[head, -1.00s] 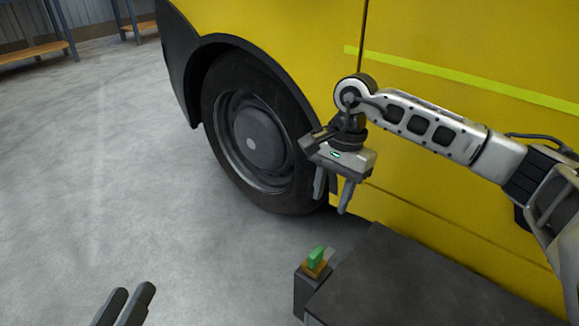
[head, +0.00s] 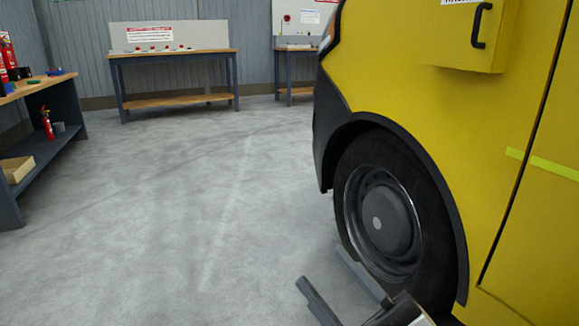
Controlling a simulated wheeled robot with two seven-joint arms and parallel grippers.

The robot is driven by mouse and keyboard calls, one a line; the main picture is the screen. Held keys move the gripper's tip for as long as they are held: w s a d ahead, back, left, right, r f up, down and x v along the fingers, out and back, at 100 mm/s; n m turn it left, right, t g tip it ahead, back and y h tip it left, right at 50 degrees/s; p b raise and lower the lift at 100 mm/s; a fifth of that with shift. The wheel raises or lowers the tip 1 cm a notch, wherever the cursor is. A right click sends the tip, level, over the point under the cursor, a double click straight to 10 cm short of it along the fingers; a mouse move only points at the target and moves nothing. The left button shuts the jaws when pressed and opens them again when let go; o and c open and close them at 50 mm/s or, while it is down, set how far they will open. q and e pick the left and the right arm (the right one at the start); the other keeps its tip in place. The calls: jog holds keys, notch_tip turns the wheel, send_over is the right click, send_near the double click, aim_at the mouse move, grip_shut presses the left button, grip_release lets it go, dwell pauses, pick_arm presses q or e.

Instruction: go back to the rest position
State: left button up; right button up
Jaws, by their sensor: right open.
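My right gripper (head: 322,267) shows at the bottom of the head view, just right of the middle. Its two dark fingers point up and to the left and are apart, with nothing seen between them. They show in front of the lower part of the vehicle's black wheel (head: 383,215). Most of the right arm is out of the picture below. My left gripper is out of view.
The yellow vehicle (head: 430,95) fills the right side. A shelved bench (head: 45,90) with red extinguishers stands at the left edge. A workbench (head: 172,55) and a second bench (head: 293,48) stand at the back wall. The grey floor between is clear.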

jog(key=s+d+f+m+g+h, duration=0.25)
jog(key=f+m+h, duration=0.5)
jog(key=m, duration=0.95)
pick_arm(q)
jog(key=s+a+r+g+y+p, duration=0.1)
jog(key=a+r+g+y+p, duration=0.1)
jog(key=p, duration=1.3)
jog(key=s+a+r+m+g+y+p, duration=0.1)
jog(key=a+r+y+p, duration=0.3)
jog(key=p, duration=1.2)
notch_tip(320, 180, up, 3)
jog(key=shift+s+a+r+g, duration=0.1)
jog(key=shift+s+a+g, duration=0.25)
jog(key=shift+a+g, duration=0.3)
pick_arm(e)
jog(key=s+d+r+n+g+h, duration=0.1)
jog(key=s+d+r+g+h, duration=0.2)
jog(key=d+r+g+h, duration=0.1)
notch_tip(320, 180, up, 4)
jog(key=shift+s+d+f+h, duration=0.1)
jog(key=shift+s+d+h, duration=0.3)
jog(key=shift+d+h, duration=0.6)
jog(key=shift+d, duration=0.2)
